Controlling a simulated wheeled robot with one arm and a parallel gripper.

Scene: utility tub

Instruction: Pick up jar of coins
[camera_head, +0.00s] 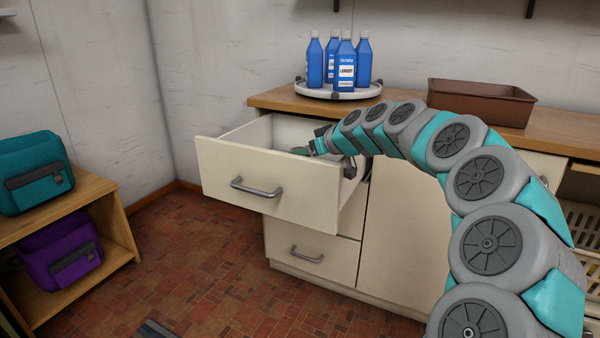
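My arm reaches from the lower right to the open top drawer (240,187). My gripper (304,151) is at the drawer's right side, over or just inside its opening. The fingertips are small and partly hidden, so I cannot tell whether they are open or shut. A small greenish shape shows at the gripper's tip; I cannot tell whether it is a held thing or part of the gripper. No jar of coins can be made out; most of the drawer's inside is hidden by its front panel.
Several blue bottles (345,72) stand on a round white tray (337,93) on the wooden counter (272,100). A brown bin (480,103) is at the right. A teal bag (35,172) and a purple bag (62,254) sit on a left shelf. The tiled floor between is mostly clear.

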